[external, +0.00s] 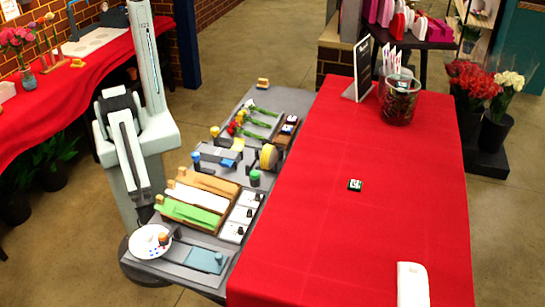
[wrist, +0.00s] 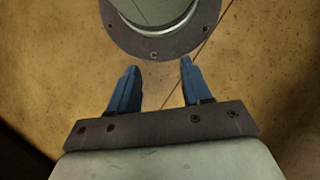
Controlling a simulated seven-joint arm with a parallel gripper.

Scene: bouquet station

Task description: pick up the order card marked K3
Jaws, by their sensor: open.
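In the external view my arm is at the left, behind the grey workbench, far from the jar. The gripper itself is hard to make out there.
A black sign (external: 361,76) stands left of the jar. The grey workbench (external: 240,119) holds flowers, trays and tools. Much of the red table (external: 320,235) is clear.

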